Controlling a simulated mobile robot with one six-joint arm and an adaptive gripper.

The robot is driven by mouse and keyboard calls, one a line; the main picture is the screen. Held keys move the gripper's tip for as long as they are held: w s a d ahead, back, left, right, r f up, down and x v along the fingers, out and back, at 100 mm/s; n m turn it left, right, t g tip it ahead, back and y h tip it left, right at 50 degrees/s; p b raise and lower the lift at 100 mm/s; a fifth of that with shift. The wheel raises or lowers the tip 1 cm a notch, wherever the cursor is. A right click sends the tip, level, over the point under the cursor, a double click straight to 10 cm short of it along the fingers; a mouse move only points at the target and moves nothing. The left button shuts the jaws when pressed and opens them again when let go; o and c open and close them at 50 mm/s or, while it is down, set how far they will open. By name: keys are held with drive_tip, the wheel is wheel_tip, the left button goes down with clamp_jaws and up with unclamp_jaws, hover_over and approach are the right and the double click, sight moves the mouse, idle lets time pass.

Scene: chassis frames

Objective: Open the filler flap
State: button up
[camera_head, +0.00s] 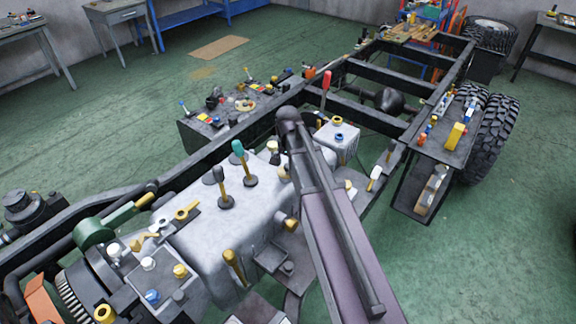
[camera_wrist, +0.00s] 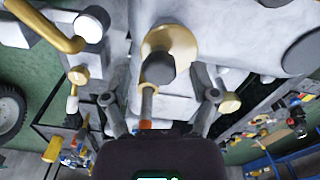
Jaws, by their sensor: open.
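My gripper (camera_wrist: 160,106) shows in the wrist view with its two dark fingers spread apart and nothing clamped between them. A gold round disc (camera_wrist: 180,42), which may be the filler flap, lies beyond the fingers against a pale grey housing. A dark rounded knob and a gold stem (camera_wrist: 147,101) stand in front of the disc, in line with the gap between the fingers. I cannot tell whether they belong to the flap or whether they touch a finger. In the head view my arm hides the gripper and part of the grey housing (camera_head: 208,237).
Levers with a teal knob (camera_head: 238,147) and a red knob (camera_head: 326,80) rise near my arm. A white block with a yellow cap (camera_head: 338,121) stands right of it. Black chassis rails (camera_head: 375,72) run behind. A side tray (camera_head: 440,146) holds small parts beside a tyre (camera_head: 492,135).

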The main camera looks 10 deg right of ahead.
drive_tip(key=shift+c, duration=0.2)
clamp_jaws()
drive_tip(key=shift+d, duration=0.15)
